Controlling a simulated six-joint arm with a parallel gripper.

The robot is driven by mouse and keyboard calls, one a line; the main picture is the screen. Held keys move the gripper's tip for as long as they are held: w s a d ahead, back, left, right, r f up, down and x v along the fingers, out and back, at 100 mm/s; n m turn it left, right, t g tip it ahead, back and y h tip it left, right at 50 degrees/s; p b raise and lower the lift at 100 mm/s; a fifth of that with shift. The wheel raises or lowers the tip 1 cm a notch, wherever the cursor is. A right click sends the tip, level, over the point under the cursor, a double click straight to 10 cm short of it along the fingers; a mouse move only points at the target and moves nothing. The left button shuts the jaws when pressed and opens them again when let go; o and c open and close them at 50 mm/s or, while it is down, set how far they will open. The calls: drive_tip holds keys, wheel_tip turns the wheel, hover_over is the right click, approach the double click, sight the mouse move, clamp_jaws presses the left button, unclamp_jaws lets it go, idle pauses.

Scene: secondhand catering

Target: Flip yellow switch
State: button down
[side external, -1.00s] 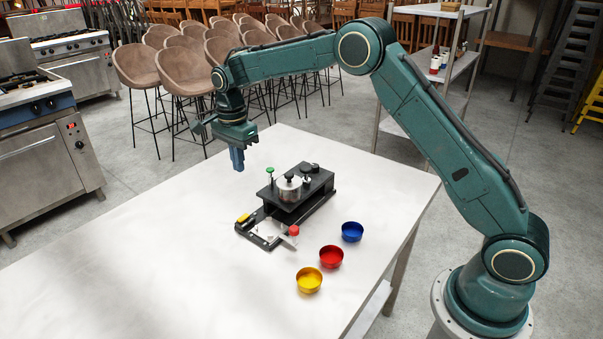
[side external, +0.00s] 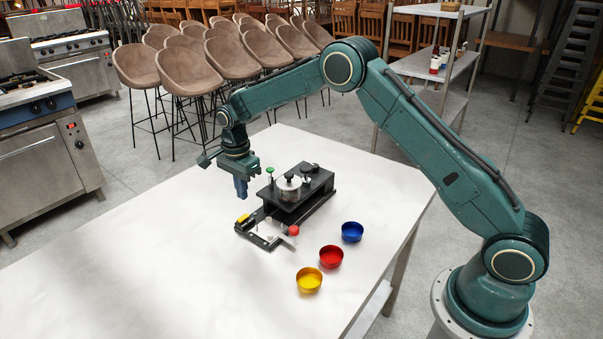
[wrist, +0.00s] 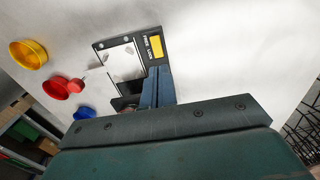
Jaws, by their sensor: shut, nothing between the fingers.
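The yellow switch (side external: 243,218) sits on the left end of a black device (side external: 262,236) on the white table. In the wrist view the yellow switch (wrist: 156,47) shows just beyond my fingertips, beside a black plate with small white lettering. My gripper (side external: 241,194) is shut and empty, pointing down above and behind the switch in the side view, apart from it. In the wrist view my blue fingers (wrist: 158,72) are together and cover part of the device. Which way the switch is set cannot be told.
A silver pot (side external: 289,187) stands on the device's raised black part, near a green knob (side external: 270,170). A red knob (side external: 293,230) is at its front right. Blue (side external: 352,232), red (side external: 331,257) and yellow (side external: 309,280) bowls stand to the right. The table's left part is clear.

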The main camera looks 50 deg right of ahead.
sight(241, 218)
drive_tip(key=shift+f, duration=2.8)
drive_tip(key=shift+d+f, duration=0.1)
drive_tip(key=shift+f, duration=0.2)
drive_tip(key=shift+s, duration=0.1)
drive_tip(key=shift+a+r, duration=0.15)
drive_tip(key=shift+a, duration=0.7)
drive_tip(key=shift+r, duration=0.15)
